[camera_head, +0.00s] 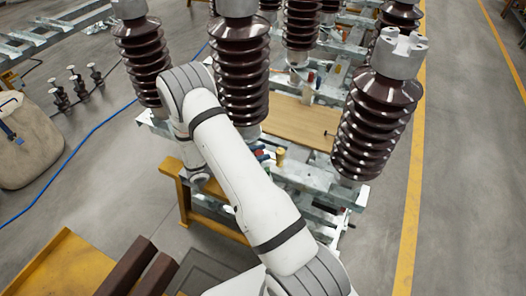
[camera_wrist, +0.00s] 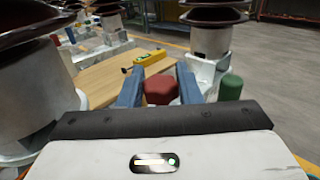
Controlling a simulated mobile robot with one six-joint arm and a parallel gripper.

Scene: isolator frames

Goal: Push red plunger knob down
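The red plunger knob (camera_wrist: 160,90) is a dark red faceted knob in the middle of the wrist view. My gripper (camera_wrist: 159,84) has two blue fingers set apart, one to the left and one to the right of the knob as seen in this view. The fingers are open, and I cannot tell whether either touches the knob. The knob's lower part and its stem are hidden behind the gripper body. In the head view my white arm reaches over the frame and hides most of the gripper.
A wooden board (camera_head: 300,123) lies on the metal isolator frame, with a yellow tool (camera_wrist: 150,58) on it. A green cylinder (camera_wrist: 231,87) stands right of the fingers. Brown ribbed insulators (camera_head: 377,122) rise close around my arm. Open floor lies to the right.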

